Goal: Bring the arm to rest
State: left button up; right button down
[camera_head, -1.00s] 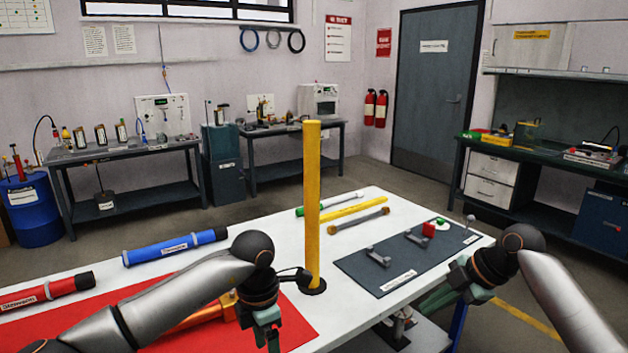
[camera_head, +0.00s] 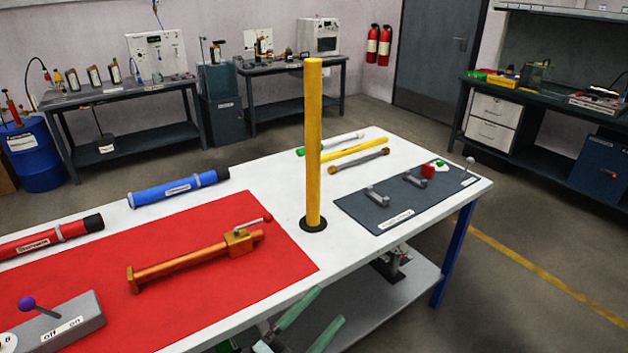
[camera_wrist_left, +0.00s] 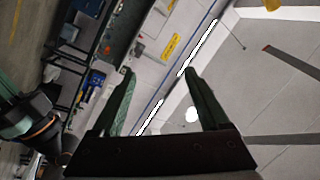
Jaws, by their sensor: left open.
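My left gripper (camera_head: 329,305) shows at the bottom edge of the head view, in front of the table's near edge. Its two green fingers are apart with nothing between them. In the left wrist view the same gripper (camera_wrist_left: 159,72) is open and empty, with wall and ceiling beyond it. A dark wrist part of my other arm, with an orange ring and some green, shows at the left edge of that view; its fingers cannot be made out. My right gripper is out of the head view.
The white table (camera_head: 275,190) bears a red mat (camera_head: 215,300) with an orange pump (camera_head: 190,262), a switch box (camera_head: 60,325), a blue tube (camera_head: 178,187), a red tube (camera_head: 50,238), an upright yellow post (camera_head: 313,150) and a dark mat (camera_head: 400,208). Open floor lies to the right.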

pick_arm(q)
jog(key=s+a+f+n+y, duration=0.3)
jog(key=a+f+n+y, duration=0.2)
jog(key=a+f+n, duration=0.15)
jog(key=s+a+f+n+y, duration=0.3)
jog(key=a+f+n+y, duration=0.2)
jog(key=f, duration=0.2)
jog(key=s+a+f+n+g+y, duration=0.1)
jog(key=s+a+f+n+g, duration=0.1)
jog(key=s+a+f, duration=0.1)
jog(key=s+a+f+n+g+y+p, duration=0.1)
jog(key=s+a+f+n+g, duration=0.2)
jog(key=s+f, duration=0.2)
jog(key=s, duration=0.3)
jog(key=shift+s+a+f+g, duration=0.15)
jog(key=shift+a+f+g, duration=0.1)
jog(key=shift+f+g, duration=0.05)
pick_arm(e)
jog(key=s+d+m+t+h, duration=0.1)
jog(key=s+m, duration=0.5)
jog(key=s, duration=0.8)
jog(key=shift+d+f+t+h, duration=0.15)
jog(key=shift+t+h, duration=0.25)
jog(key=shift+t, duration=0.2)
